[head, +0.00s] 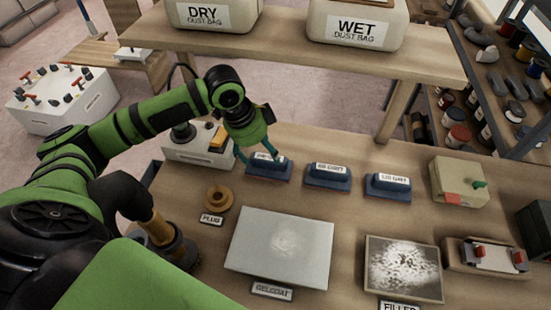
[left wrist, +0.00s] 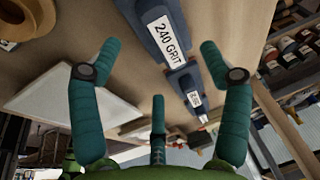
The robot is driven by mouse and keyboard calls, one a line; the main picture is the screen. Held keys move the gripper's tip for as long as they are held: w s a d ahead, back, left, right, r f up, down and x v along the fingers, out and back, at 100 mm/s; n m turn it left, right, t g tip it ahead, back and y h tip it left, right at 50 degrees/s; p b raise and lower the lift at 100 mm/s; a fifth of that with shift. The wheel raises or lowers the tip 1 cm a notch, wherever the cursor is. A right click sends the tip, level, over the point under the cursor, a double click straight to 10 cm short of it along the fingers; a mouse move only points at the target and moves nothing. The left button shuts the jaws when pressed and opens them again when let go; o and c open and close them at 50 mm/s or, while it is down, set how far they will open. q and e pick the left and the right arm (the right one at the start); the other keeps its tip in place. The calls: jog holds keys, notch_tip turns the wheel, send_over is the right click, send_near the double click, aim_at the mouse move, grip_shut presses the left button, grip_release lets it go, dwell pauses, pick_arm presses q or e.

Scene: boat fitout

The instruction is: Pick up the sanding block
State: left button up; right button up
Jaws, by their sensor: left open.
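Three blue sanding blocks with white grit labels stand in a row on the workbench. The leftmost block (head: 284,174) is under my left gripper (head: 260,157), and its label is partly hidden by the fingers. In the left wrist view the nearest block (left wrist: 178,58) reads 240 GRIT and lies beyond the open fingers (left wrist: 158,50). The middle block (head: 328,183) and the right block (head: 388,194), labelled 120 GRIT, are to the right, apart from my gripper. My left gripper is open and empty; whether a finger touches the block is unclear. My right gripper is not in view.
A pale gelcoat panel (head: 280,247) and a speckled filler panel (head: 403,270) lie in front of the blocks. A tan ring (head: 218,197) sits left, by the PLUG label. A raised shelf (head: 300,48) with dust bag bins crosses behind. A beige box (head: 457,183) stands right.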

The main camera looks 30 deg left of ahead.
aim_at(267, 161)
pick_arm(q)
jog(key=p+x, duration=0.1)
jog(key=x, duration=0.2)
jog(key=shift+d+f, duration=0.1)
jog(key=shift+f, duration=0.3)
jog(key=shift+w+d+f, duration=0.1)
jog(key=shift+w+f, duration=0.15)
jog(key=shift+f, duration=0.25)
jog(key=c, duration=1.4)
jog(key=shift+c, duration=0.2)
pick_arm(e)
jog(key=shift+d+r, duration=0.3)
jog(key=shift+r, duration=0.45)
